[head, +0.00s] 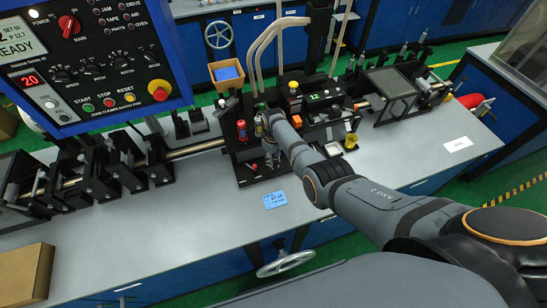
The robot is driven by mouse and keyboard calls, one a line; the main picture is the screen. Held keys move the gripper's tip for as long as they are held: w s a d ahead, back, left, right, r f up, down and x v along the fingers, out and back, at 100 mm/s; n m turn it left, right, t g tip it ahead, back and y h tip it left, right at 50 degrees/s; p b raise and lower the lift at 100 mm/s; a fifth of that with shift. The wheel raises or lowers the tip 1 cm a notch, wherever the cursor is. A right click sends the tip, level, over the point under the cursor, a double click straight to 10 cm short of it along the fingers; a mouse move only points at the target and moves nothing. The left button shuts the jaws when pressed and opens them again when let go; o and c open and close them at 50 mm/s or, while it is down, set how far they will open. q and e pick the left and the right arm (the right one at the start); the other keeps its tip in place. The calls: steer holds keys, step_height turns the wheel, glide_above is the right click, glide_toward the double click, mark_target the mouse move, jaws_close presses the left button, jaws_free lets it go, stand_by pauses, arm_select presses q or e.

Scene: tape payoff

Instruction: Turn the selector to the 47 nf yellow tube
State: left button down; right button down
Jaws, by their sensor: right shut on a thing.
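My right gripper (268,122) is at the black fixture (250,178) in the middle of the bench, its arm reaching in from the lower right. It is shut on a small part there, mostly hidden by the gripper and wrist. I cannot tell for sure whether this part is the selector, or which way it points. A yellow cup-shaped piece (350,141) stands farther right. No tube label is readable. My left gripper is out of view.
A blue control panel (125,100) fills the upper left. A black unit with a green display (318,97) stands behind my arm. A blue card (274,200) lies on the grey bench (180,235). A handwheel (286,263) is below the front edge. The front left bench is mostly clear.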

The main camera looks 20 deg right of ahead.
steer(key=shift+n, duration=1.2)
steer(key=c, duration=1)
jaws_free()
step_height(320, 180, up, 12)
